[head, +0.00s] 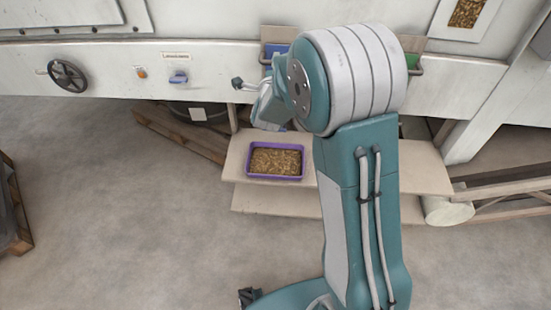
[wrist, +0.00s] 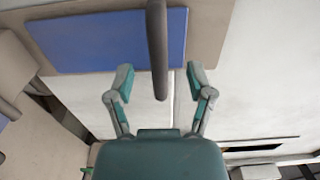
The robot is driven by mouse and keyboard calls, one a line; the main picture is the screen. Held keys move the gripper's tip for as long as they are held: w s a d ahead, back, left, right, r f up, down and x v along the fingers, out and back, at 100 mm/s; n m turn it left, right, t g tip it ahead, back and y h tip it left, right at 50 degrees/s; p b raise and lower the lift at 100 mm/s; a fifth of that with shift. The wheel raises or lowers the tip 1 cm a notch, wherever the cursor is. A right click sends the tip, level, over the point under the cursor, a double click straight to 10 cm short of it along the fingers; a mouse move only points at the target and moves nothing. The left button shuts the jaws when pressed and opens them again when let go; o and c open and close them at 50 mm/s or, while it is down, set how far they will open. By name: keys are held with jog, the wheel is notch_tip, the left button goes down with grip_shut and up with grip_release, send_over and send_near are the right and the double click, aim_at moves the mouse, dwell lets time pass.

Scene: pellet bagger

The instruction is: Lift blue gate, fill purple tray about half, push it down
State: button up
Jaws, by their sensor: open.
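The purple tray (head: 275,177) sits on the wooden shelf left of my arm, with brown pellets across its inside. The pellets lie near the rim; their exact depth is hard to judge. The blue gate (head: 276,50) is on the machine front above the tray, partly hidden by my arm. In the wrist view, the blue gate (wrist: 105,42) fills the upper left, with a dark handle bar (wrist: 157,50) in front of it. My gripper (wrist: 158,82) is open, with one finger on each side of the bar's lower end. I see no clear contact with the bar.
The shelf (head: 420,180) has bare board right of my arm. A green gate (head: 412,60) with its handle is partly hidden behind my arm. A handwheel (head: 67,76) and switch box (head: 178,78) are on the machine's left. A wooden pallet (head: 180,135) lies below.

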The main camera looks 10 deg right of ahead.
jog(key=v, duration=0.6)
jog(key=shift+s, duration=0.2)
dwell(0.8)
jog(key=s+a+r+n+g+y, duration=0.2)
jog(key=s+r+n+g+y, duration=0.35)
jog(key=s+n, duration=0.65)
jog(key=s+d+n+g, duration=0.3)
jog(key=s+n+g, duration=0.3)
jog(key=s, duration=1.5)
jog(key=n, duration=0.3)
jog(key=shift+n, duration=0.3)
